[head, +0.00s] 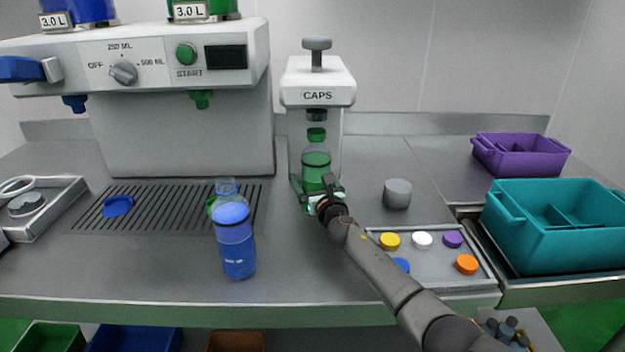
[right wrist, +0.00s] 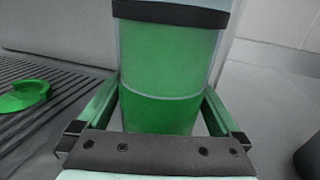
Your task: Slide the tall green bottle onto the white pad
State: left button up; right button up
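The tall green bottle (head: 316,165) stands upright under the head of the white CAPS press (head: 318,80), with a green cap on top. My right gripper (head: 318,196) is low at its near side. In the right wrist view, the gripper's fingers lie along both sides of the green bottle (right wrist: 165,75) and appear to touch it. The bottle's foot is hidden behind the gripper in the head view. I cannot make out the white pad; the bottle and gripper cover the spot below the press. My left gripper is not in view.
A grey cylinder (head: 397,193) and a tray of coloured caps (head: 435,268) are to the right. Teal (head: 555,235) and purple (head: 520,155) bins are farther right.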

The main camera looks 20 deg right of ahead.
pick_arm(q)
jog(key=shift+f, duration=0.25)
pick_arm(e)
jog(key=shift+f, duration=0.15)
jog(key=shift+s+r+p, duration=0.2)
jog(key=shift+s+p, duration=0.15)
jog(key=shift+p, duration=0.2)
jog(key=s+p, duration=0.4)
jog(key=s, duration=0.7)
jog(key=shift+s+p, duration=0.9)
jog(key=shift+s, duration=3)
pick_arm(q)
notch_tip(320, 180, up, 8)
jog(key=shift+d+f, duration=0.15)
